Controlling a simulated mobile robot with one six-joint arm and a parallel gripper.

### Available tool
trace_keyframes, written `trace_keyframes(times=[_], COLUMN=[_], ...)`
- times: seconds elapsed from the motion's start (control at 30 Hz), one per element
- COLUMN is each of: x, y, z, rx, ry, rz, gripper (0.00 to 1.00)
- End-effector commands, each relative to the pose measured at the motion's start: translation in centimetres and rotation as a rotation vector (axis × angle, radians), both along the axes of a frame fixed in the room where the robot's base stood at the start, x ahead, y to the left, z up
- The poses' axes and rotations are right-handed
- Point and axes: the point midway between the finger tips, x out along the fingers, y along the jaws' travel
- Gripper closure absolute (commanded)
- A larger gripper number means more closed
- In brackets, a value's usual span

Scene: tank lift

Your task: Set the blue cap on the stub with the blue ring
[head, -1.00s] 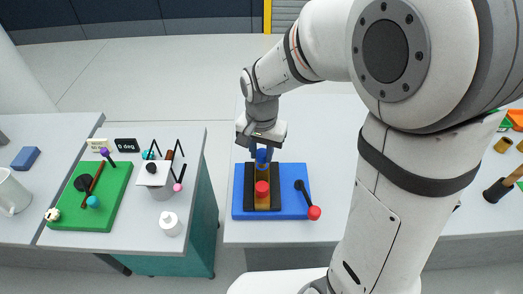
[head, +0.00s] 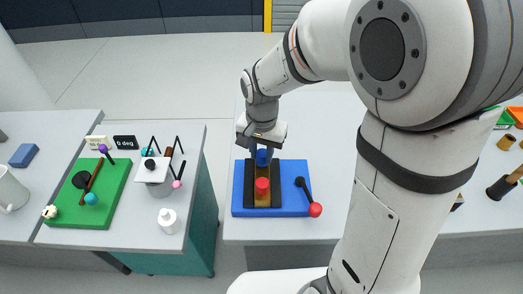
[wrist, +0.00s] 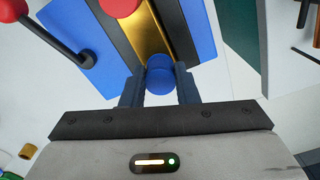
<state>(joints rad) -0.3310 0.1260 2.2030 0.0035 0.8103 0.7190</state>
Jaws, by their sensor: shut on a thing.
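A blue cap (head: 262,155) is between the fingers of my gripper (head: 261,149), at the far end of a brass-coloured strip on a blue board (head: 239,203). In the wrist view the blue cap (wrist: 160,79) sits between the two dark fingers (wrist: 159,92), which are shut on it. A red cap (head: 262,187) stands nearer on the same strip; its edge also shows at the top of the wrist view (wrist: 120,5). The stub with the blue ring cannot be made out; the cap and fingers may hide it. I cannot tell whether the cap touches anything below.
Dark rails (head: 249,186) flank the brass strip. A black lever with a red knob (head: 315,209) stands at the board's right. A side table at left holds a green board (head: 112,205), a white bottle (head: 168,221) and other items. The bench behind my gripper is clear.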

Motion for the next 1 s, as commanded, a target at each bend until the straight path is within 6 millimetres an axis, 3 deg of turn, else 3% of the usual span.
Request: trace_keyframes(times=[0.4,0.43,0.7,1.0], x=[-0.01,-0.01,-0.01,0.02], y=[0.0,0.0,0.0,0.0], z=[-1.17,-1.15,-1.06,-0.82], rx=[0.0,0.0,0.0,0.001], ry=[0.0,0.0,0.0,-0.001], rz=[0.0,0.0,0.0,0.0], gripper=[0.94,0.72,0.5,0.47])
